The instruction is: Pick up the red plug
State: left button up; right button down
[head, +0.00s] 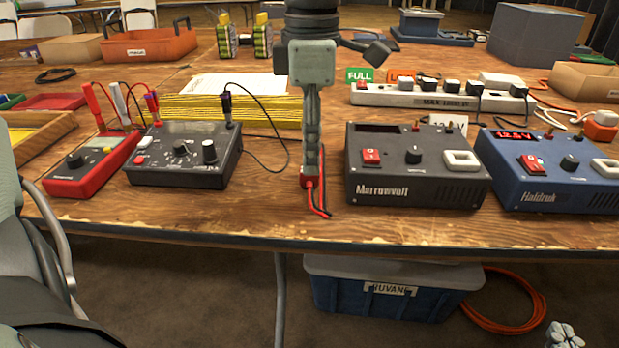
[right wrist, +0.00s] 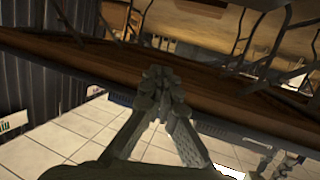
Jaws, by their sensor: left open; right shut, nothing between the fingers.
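A small red plug (head: 308,182) shows on the table, left of the black Marrowvolt charger. A red lead and a black lead run from its lower end toward the front edge. My left gripper (head: 311,168) points straight down over it and is seen edge-on. Its fingertips overlap the top of the plug and hide part of it; whether they touch cannot be told. The gripper is open. My right gripper (head: 565,335) is low at the bottom right, below the table. In the right wrist view its fingers (right wrist: 158,76) meet with nothing between them.
The black charger (head: 415,190) and a blue charger (head: 555,185) stand on the right. A dark instrument box (head: 185,155) and a red multimeter (head: 90,170) stand on the left. A white power strip (head: 430,98) lies behind. A blue cooler (head: 390,292) is under the table.

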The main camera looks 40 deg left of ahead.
aim_at(309, 179)
pick_arm(q)
notch_tip(309, 179, down, 4)
jog(key=shift+s+a+f, duration=0.1)
jog(key=shift+s+f, duration=0.05)
jog(key=shift+f, duration=0.05)
pick_arm(e)
jog(key=shift+w+a+r+t+y, duration=0.15)
jog(key=shift+a+r+t, duration=0.15)
jog(key=shift+r, duration=0.15)
jog(key=shift+s+a+r+t+y, duration=0.15)
jog(key=shift+a+r+t, duration=0.1)
jog(key=shift+r, duration=0.2)
pick_arm(q)
jog(key=shift+c, duration=0.2)
pick_arm(e)
jog(key=shift+w, duration=0.1)
pick_arm(q)
grip_shut()
